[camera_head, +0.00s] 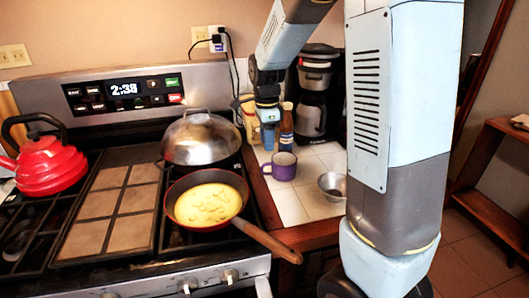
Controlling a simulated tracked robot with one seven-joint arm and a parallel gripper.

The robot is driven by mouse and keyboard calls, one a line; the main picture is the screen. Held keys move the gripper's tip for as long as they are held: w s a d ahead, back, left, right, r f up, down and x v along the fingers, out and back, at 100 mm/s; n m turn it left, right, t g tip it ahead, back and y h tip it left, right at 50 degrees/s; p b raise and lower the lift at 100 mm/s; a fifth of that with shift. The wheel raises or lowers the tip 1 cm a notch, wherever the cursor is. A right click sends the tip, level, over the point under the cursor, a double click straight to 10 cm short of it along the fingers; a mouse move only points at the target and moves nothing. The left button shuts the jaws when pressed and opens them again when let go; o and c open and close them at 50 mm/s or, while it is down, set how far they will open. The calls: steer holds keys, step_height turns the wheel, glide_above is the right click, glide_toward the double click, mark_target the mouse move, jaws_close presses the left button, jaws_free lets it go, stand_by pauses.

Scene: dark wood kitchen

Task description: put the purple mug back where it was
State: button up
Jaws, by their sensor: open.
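The purple mug (284,170) stands upright on the white tiled counter (290,207), just right of the stove. Its inside looks pale, and its handle shows on its left side. My gripper (267,136) points down above and slightly behind or left of the mug in the picture. It is open and appears apart from the mug. Its fingers are small in this view and I cannot make out the gap between them.
A metal bowl (333,186) sits right of the mug. A coffee maker (316,95) and a brown bottle (286,128) stand behind. On the stove are a domed pan (200,138), a frying pan (208,203) with its handle toward the counter, and a red kettle (45,165).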

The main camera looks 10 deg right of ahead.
steer(key=s+d+r+n+t, duration=0.35)
steer(key=s+r+n, duration=0.55)
steer(key=s+r, duration=0.35)
steer(key=s+d+r+n+t, duration=0.1)
steer(key=s+r+n+t, duration=0.1)
steer(key=s+n, duration=0.7)
steer(key=s, duration=0.3)
steer(key=shift+d, duration=0.15)
steer(key=shift+s+r, duration=0.1)
stand_by(0.5)
